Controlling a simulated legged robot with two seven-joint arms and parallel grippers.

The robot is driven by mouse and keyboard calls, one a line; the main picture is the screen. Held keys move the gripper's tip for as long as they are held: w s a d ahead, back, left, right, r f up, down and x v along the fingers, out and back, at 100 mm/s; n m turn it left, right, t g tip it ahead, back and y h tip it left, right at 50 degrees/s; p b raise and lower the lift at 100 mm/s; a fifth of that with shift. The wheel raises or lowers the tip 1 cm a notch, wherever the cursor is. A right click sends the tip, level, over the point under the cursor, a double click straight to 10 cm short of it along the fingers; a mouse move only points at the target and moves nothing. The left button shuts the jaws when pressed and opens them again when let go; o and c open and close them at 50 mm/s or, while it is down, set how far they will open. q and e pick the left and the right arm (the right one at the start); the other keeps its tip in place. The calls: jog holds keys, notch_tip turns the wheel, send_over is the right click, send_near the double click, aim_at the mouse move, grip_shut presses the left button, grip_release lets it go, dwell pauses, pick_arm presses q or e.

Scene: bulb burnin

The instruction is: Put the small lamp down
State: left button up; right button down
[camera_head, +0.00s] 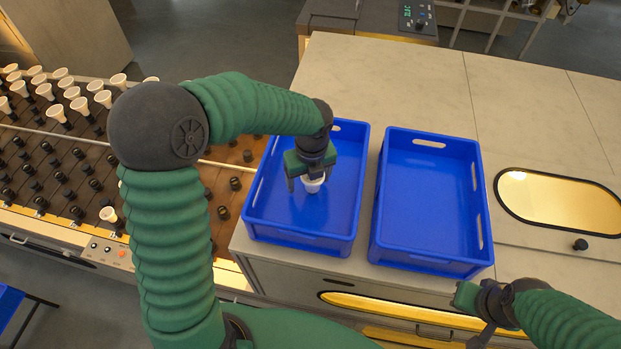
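The small lamp (313,186) is white and sits low inside the left blue crate (270,228), below my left gripper. My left gripper (312,181) points down into this crate. Its two dark fingers stand apart on either side of the lamp, with what looks like a gap beside it. The top of the lamp is hidden by the gripper, and I cannot tell whether it touches the crate floor. My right gripper (471,305) is low at the right, in front of the counter and away from the crates; its fingers are not clear.
A second blue crate (425,262) stands empty to the right. A rack (70,150) with several white lamps and dark sockets fills the left. The pale counter (400,80) is clear behind the crates. An oval lit window (555,200) and a black knob (580,244) are at the right.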

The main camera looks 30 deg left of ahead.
pick_arm(q)
jog(key=shift+a, duration=0.15)
jog(key=shift+w+r, duration=0.1)
jog(key=shift+r, duration=0.05)
jog(key=r, duration=0.4)
jog(key=s+d+r+b, duration=0.1)
jog(key=r, duration=0.2)
jog(key=d+r, duration=0.1)
jog(key=r, duration=0.3)
jog(key=shift+s+d+r, duration=0.1)
jog(key=shift+s+r, duration=0.1)
jog(key=shift+r, duration=0.35)
jog(key=shift+w+a, duration=0.1)
jog(key=shift+a, duration=0.2)
